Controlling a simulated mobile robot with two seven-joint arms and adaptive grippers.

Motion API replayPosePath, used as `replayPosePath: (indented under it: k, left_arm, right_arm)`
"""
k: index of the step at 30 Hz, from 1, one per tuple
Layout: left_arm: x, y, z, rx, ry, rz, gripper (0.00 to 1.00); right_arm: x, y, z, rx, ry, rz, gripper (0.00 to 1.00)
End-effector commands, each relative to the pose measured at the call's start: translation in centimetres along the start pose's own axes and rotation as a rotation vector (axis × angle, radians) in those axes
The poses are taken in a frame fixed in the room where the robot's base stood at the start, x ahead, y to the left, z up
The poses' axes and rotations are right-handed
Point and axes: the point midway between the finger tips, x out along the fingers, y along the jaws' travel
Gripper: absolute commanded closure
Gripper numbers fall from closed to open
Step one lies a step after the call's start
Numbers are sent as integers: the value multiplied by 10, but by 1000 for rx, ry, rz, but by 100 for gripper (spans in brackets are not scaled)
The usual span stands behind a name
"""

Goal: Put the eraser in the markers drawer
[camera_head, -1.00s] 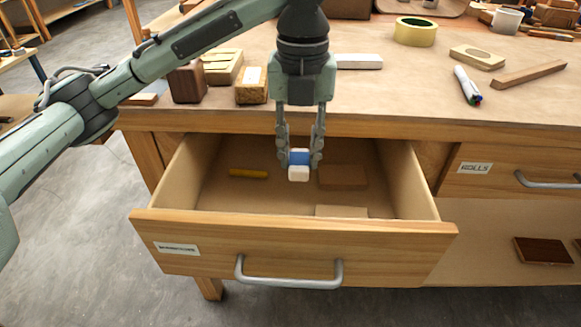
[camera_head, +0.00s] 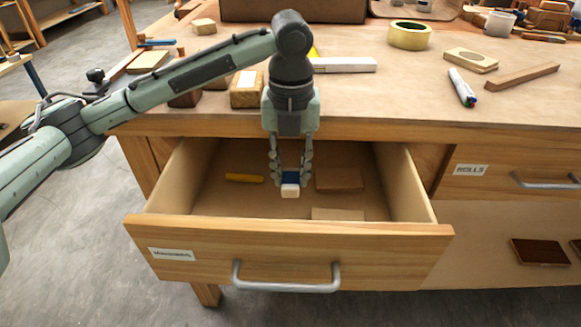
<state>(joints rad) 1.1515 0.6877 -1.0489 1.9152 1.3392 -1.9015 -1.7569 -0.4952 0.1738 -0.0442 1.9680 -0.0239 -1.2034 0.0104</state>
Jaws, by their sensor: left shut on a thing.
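The eraser (camera_head: 290,190) is a small block, white at the lower end with a blue band above. My left gripper (camera_head: 290,176) points down and is shut on the eraser by its blue part. It holds the eraser inside the open drawer (camera_head: 290,240), low over its floor. I cannot tell whether the eraser touches the floor. The drawer's front has a small white label (camera_head: 171,254), too small to read surely, and a grey bar handle (camera_head: 286,287). My right gripper is not in view.
In the drawer lie a yellow stick (camera_head: 244,178), a brown block (camera_head: 339,179) and a paler block (camera_head: 338,214). A closed drawer labelled ROLLS (camera_head: 469,169) is at right.

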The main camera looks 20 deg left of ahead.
Motion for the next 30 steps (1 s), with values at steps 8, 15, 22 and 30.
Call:
replayPosePath:
  k: [8,15,22,30]
  left_arm:
    - [11,1,-2,0,7,6,96]
    - [14,1,-3,1,13,7,53]
    - [15,1,-3,0,14,6,53]
    - [-6,0,-3,1,11,5,53]
  right_arm:
    - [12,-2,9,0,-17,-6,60]
    - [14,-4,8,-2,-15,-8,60]
    - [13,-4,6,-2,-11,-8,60]
    - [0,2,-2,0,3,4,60]
